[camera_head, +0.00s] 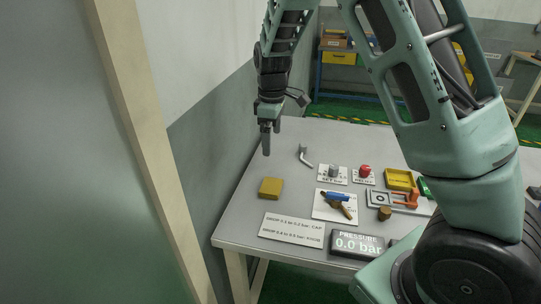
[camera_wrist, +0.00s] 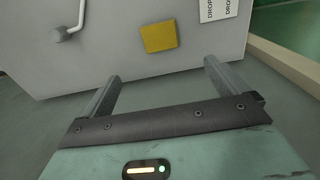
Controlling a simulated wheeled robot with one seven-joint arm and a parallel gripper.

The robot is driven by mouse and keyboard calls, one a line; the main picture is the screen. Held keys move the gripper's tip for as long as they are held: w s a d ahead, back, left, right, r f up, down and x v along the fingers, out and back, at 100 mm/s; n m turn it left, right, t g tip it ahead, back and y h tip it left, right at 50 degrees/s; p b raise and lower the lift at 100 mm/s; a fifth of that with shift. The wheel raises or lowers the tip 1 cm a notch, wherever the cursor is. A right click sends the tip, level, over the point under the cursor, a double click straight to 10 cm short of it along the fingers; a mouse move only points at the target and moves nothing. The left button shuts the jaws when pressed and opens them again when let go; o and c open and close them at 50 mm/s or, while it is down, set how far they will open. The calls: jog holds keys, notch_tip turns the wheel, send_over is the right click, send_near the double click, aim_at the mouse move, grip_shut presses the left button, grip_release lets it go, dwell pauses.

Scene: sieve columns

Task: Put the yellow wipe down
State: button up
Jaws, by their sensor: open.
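The yellow wipe (camera_head: 270,188) lies flat on the left part of the grey table, near its left edge. It also shows in the wrist view (camera_wrist: 158,37), beyond the fingertips. My gripper (camera_head: 266,140) is above the far left side of the table, higher than the wipe and apart from it. In the wrist view my gripper (camera_wrist: 162,76) has its two fingers spread wide, with nothing between them.
A bent metal pipe (camera_head: 304,155) stands behind the wipe. A label card (camera_head: 291,230) and a pressure display (camera_head: 357,245) lie in front. A white card with a blue-handled tool (camera_head: 338,199), a red knob (camera_head: 365,170) and a yellow tray (camera_head: 398,179) are to the right. A wall borders the left.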

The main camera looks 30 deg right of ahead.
jog(key=s+a+r+y, duration=0.1)
jog(key=s+a+r, duration=0.2)
jog(key=s+a, duration=0.65)
jog(key=s+a+r, duration=0.1)
jog(key=s+a, duration=0.4)
jog(key=s, duration=0.6)
jog(key=s+a+m, duration=0.1)
jog(key=s+a, duration=0.5)
jog(key=s, duration=0.5)
jog(key=shift+s+r, duration=0.4)
